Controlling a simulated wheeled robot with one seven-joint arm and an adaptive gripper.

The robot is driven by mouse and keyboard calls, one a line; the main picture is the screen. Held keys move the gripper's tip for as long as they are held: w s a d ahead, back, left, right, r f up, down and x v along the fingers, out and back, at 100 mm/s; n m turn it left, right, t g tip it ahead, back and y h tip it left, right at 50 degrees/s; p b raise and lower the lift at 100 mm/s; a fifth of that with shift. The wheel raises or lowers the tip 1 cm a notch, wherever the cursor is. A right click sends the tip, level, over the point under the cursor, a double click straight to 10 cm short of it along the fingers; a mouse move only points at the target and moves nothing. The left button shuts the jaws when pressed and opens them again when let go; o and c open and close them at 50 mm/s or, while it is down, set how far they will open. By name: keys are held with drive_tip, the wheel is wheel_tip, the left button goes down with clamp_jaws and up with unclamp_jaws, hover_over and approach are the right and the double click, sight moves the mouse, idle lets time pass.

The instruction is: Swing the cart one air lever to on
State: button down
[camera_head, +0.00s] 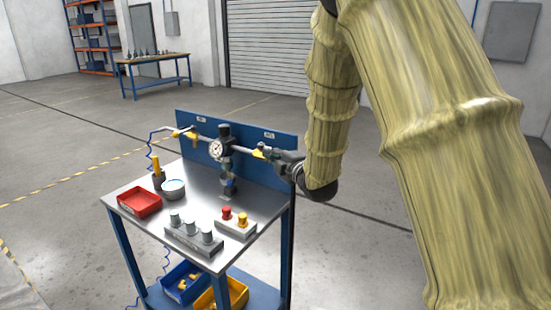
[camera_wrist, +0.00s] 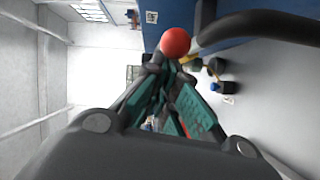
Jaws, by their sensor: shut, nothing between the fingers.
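One cart (camera_head: 128,196) shows in the head view, with a blue back panel (camera_head: 240,126) carrying a pipe and a round gauge (camera_head: 215,148). One yellow lever (camera_head: 191,133) is on the pipe left of the gauge. Another yellow lever (camera_head: 258,153) is right of it, beside my gripper (camera_head: 276,154). The panel labels are too small to read, so I cannot tell which lever is the air one. My gripper is shut and empty. In the wrist view its fingertips (camera_wrist: 172,66) are close to a red ball (camera_wrist: 175,41); contact is unclear.
The cart top holds a red tray (camera_head: 139,202), a bowl (camera_head: 173,188), a grey block with several knobs (camera_head: 194,238) and a box with red and yellow buttons (camera_head: 236,224). Bins stand on the lower shelf. A dark curved bar (camera_wrist: 250,22) is near the fingers.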

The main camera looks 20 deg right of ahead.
drive_tip(key=shift+w+d+b, duration=0.2)
drive_tip(key=shift+d+b, duration=0.1)
drive_tip(key=shift+d, duration=0.35)
